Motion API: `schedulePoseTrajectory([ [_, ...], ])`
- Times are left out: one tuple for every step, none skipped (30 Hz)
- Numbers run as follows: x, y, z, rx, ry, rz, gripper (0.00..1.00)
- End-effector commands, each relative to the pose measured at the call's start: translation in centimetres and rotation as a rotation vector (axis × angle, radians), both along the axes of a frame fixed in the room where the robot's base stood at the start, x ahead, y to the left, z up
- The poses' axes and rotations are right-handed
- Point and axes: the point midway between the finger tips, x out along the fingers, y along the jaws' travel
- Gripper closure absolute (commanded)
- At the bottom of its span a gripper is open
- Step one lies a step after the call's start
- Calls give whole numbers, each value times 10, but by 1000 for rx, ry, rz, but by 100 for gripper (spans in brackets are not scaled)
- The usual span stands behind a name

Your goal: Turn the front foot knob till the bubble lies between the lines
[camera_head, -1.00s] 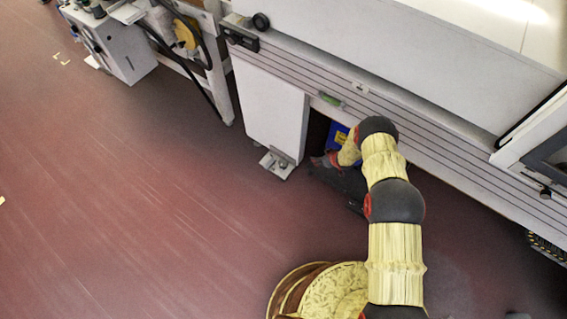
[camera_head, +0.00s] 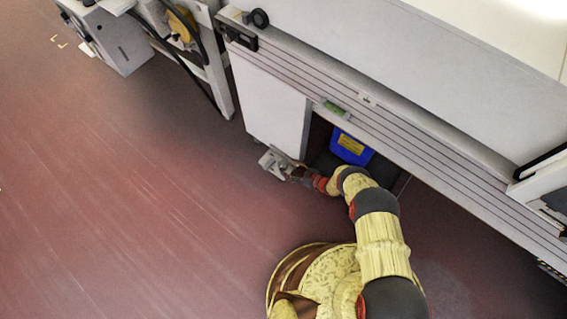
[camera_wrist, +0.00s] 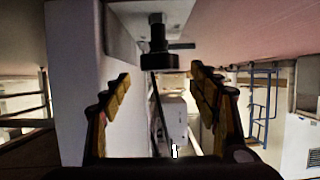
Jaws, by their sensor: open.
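The front foot knob (camera_wrist: 159,62) is a black disc on a dark threaded stem in the wrist view. It hangs below a light plate, ahead of my gripper. My gripper (camera_wrist: 160,80) is open, with one yellow-edged finger on each side and the knob between and beyond the tips; contact cannot be told. In the head view my gripper (camera_head: 293,172) is at the foot bracket (camera_head: 272,162) below the white panel, and the knob cannot be made out there. The green level vial (camera_head: 334,109) sits on the rail above; its bubble and lines are too small to read.
The white panel (camera_head: 270,105) stands beside the foot. A blue box with a yellow label (camera_head: 351,148) lies under the machine rail, behind my arm. A grey cabinet (camera_head: 108,40) stands at the upper left. The red floor to the left is clear.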

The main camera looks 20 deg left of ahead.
Motion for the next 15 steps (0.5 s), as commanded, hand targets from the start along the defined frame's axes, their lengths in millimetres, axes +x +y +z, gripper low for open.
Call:
schedulePoseTrajectory([
  [3, 8, -6, 1, -3, 3, 39],
  [5, 12, -8, 1, -3, 3, 39],
  [7, 18, -11, 0, -2, 3, 39],
  [8, 22, -12, -1, -2, 3, 39],
  [9, 25, -14, -1, -2, 3, 39],
  [12, 29, -16, -1, -1, 2, 39],
  [13, 32, -17, 0, -2, 1, 39],
  [15, 35, -18, 0, -2, 1, 39],
  [16, 38, -19, 0, -1, 0, 39],
  [17, 40, -20, 0, -1, 0, 39],
  [18, 42, -20, -1, 0, 0, 39],
  [18, 43, -21, -1, -1, -1, 39],
  [19, 44, -21, -1, -1, -1, 39],
  [19, 45, -21, -1, -1, -1, 39],
  [19, 45, -21, -1, 0, -1, 39],
])
